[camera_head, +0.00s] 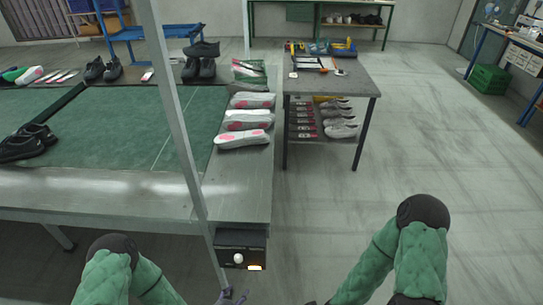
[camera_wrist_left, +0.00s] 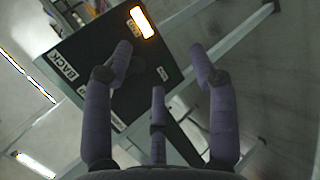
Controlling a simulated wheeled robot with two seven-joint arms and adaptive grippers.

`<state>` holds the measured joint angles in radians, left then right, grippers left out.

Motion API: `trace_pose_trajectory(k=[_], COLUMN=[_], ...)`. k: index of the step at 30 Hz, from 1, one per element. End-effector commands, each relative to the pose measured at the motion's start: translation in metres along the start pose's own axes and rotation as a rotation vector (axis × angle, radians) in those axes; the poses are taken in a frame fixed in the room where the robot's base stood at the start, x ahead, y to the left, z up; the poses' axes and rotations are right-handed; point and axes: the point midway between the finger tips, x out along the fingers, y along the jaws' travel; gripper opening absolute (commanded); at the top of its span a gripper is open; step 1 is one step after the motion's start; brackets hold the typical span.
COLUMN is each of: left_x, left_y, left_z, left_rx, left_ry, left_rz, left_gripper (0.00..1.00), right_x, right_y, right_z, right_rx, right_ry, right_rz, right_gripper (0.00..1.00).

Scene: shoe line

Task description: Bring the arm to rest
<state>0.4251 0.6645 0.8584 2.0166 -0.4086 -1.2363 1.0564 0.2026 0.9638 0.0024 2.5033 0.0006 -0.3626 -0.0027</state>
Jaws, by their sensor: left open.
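My left gripper (camera_head: 232,297) shows at the bottom edge of the head view, with only its purple-grey fingertips in sight. In the left wrist view my left gripper (camera_wrist_left: 160,62) has its fingers spread, with nothing between them. Behind the fingers is a black control box (camera_head: 240,249) with a round pale button and a lit one. In the left wrist view the box (camera_wrist_left: 98,45) carries a "BACK" label, and its lit button glows orange-white. Whether a finger touches the box I cannot tell. My right arm enters at the lower right; its gripper is out of view.
A green-topped workbench (camera_head: 100,190) with shoes and pale shoe pieces (camera_head: 247,120) fills the left. A metal post (camera_head: 178,120) rises in front of it. A smaller grey table (camera_head: 335,88) with tools and a shelf of shoes stands beyond. The floor at right is clear.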

Motion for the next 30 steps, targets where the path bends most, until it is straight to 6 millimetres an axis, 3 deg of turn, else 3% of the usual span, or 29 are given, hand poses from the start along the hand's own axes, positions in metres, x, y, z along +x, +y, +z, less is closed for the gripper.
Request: trace_pose_trajectory(k=[7,15,21,30], left_x=[-0.008,-0.049,-0.07,-0.073], left_y=[-0.03,-0.054,-0.061,-0.062], left_z=[0.014,0.039,0.051,0.053], left_rx=[0.433,0.791,0.902,0.918], left_ry=[-0.168,-0.464,-0.603,-0.626], left_rz=[-0.325,-0.56,-0.614,-0.62], left_gripper=[0.58,0.58,0.58,0.58], right_x=[-0.007,-0.012,-0.013,-0.013], right_y=[-0.002,-0.004,-0.005,-0.005], right_z=[0.0,0.001,0.001,0.001], right_rx=[0.0,0.0,0.0,0.0], right_ry=[0.0,0.0,0.0,0.0], right_rz=[0.0,0.0,0.0,0.0], right_gripper=[0.46,0.46,0.46,0.46])
